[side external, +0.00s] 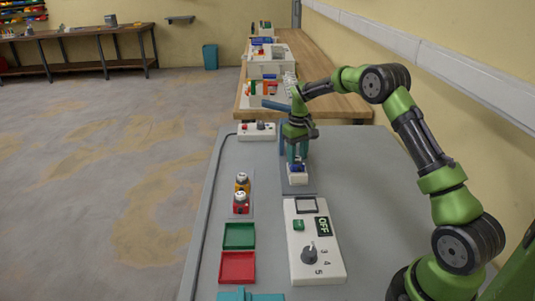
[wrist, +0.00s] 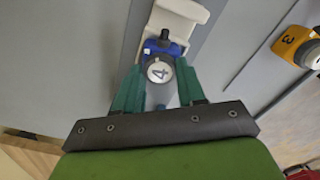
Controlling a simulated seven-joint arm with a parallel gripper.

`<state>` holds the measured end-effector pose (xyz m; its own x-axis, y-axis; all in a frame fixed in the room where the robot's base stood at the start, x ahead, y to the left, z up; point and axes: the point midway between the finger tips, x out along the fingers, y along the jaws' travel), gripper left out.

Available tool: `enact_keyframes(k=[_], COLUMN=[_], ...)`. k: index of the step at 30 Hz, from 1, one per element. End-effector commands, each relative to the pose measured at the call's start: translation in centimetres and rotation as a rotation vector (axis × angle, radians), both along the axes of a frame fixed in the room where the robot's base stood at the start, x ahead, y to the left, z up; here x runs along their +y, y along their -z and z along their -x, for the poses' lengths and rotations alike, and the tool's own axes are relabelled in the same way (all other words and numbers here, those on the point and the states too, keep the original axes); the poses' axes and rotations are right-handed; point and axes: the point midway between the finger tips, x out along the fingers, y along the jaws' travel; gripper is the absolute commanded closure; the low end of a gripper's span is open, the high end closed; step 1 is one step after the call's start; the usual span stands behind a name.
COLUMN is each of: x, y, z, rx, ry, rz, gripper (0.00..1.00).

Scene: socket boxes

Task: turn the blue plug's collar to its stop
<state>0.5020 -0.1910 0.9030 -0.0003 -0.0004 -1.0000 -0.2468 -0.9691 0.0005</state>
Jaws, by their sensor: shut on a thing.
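The blue plug (side external: 298,167) sits at the white socket box (side external: 298,179) on a grey base plate, below my gripper in the side view. In the wrist view the blue plug (wrist: 165,47) shows a grey round top marked 4, and the white socket part (wrist: 182,14) shows beyond it. My gripper (wrist: 159,85) has its two teal fingers on either side of the plug's grey top, shut on it. The gripper also shows in the side view (side external: 297,158), pointing down. The collar's turn angle cannot be told, and the fingers hide part of the plug.
A yellow plug (side external: 242,183) and a red plug (side external: 241,203) stand to the left. Green (side external: 239,236) and red (side external: 238,268) trays lie nearer. A white control box (side external: 316,262) with an OFF display and a knob stands in front. A white box (side external: 257,131) sits behind left.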

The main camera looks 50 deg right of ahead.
Motion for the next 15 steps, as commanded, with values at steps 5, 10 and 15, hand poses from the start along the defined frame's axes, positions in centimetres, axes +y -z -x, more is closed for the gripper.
enact_keyframes(k=[5,10,15], x=[0.02,0.04,0.05], y=[-0.03,-0.03,-0.03], z=[-0.04,-0.05,-0.05], rx=[-0.001,-0.001,-0.001], ry=[-0.142,-0.165,-0.199], rz=[-0.002,-0.001,-0.001], gripper=[0.78,0.78,0.78])
